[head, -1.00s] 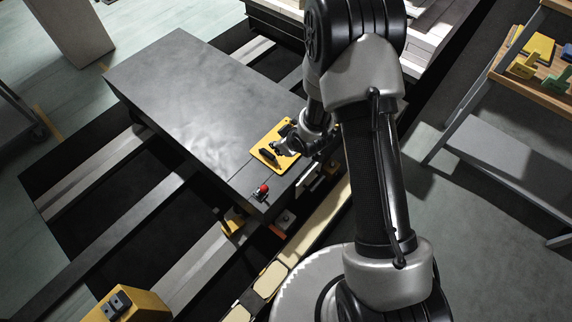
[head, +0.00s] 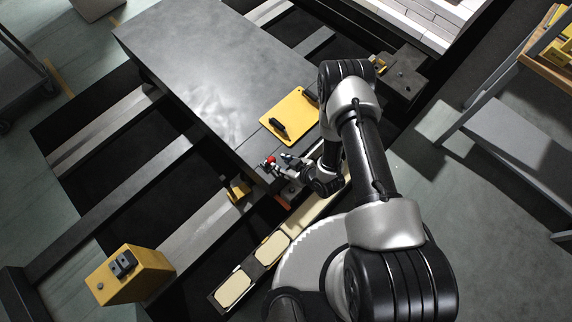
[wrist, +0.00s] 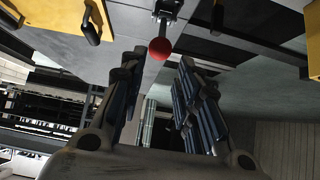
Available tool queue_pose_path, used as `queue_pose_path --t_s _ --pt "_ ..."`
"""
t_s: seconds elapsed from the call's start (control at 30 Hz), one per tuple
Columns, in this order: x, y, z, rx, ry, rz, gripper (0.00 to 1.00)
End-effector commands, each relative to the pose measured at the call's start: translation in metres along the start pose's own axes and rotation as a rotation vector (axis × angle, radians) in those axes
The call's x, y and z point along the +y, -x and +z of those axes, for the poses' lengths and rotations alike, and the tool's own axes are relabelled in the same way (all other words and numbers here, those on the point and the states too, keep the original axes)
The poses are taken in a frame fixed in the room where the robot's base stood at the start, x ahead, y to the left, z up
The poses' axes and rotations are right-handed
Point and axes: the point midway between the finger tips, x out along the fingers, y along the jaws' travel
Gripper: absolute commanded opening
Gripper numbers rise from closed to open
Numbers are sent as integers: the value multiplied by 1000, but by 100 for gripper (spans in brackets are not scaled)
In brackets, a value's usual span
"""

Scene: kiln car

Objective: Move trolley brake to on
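The trolley brake is a short lever with a red ball knob (head: 270,159) at the near corner of the dark grey trolley top (head: 205,75). In the wrist view the red knob (wrist: 160,48) hangs from a small metal bracket at the top centre. My gripper (head: 285,163) is just right of the knob, low beside the trolley edge. In the wrist view its two fingers (wrist: 155,80) are apart, with the knob ahead of the gap between them. I cannot tell from these views whether knob and fingers touch.
A yellow plate (head: 292,112) with a black handle lies on the trolley top. A yellow box with black buttons (head: 128,272) stands at the lower left. Dark gaps and rails lie left of the trolley. A shelf rack (head: 510,130) stands at the right.

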Motion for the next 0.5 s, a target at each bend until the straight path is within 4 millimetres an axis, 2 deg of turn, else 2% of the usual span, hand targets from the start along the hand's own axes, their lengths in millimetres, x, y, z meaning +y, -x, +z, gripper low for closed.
queue_pose_path --t_s 0.5 --pt "0 -44 1 1 2 1 30"
